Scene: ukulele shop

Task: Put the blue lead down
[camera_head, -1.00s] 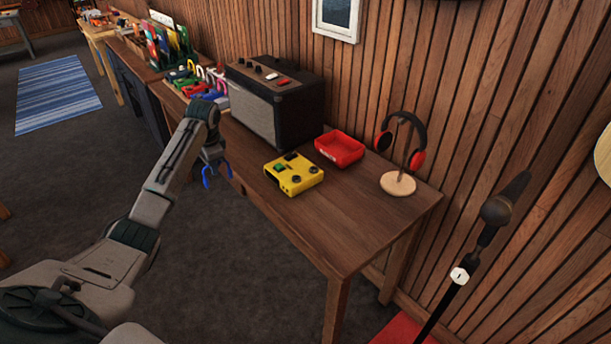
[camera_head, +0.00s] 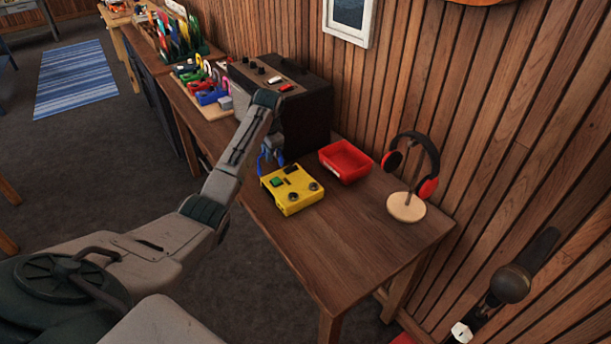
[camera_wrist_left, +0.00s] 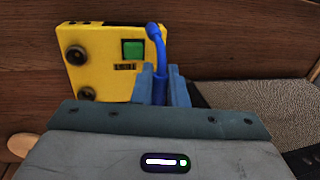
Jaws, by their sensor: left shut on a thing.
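The blue lead (camera_wrist_left: 157,50) is held in my left gripper (camera_wrist_left: 161,82), which is shut on it; its bent end sticks up past the fingers in the left wrist view. In the head view my left gripper (camera_head: 271,154) is over the wooden table, between the amplifier and a yellow pedal box (camera_head: 292,189). The yellow box, with a green square and dark knobs, also shows in the left wrist view (camera_wrist_left: 101,60), just beyond the fingers. I cannot tell whether the lead touches the box or the table. My right gripper is not in view.
A black amplifier (camera_head: 305,110) stands close behind the left gripper. A red tray (camera_head: 345,160) and a headphone stand (camera_head: 406,207) are farther right. The near right part of the table (camera_head: 345,245) is bare.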

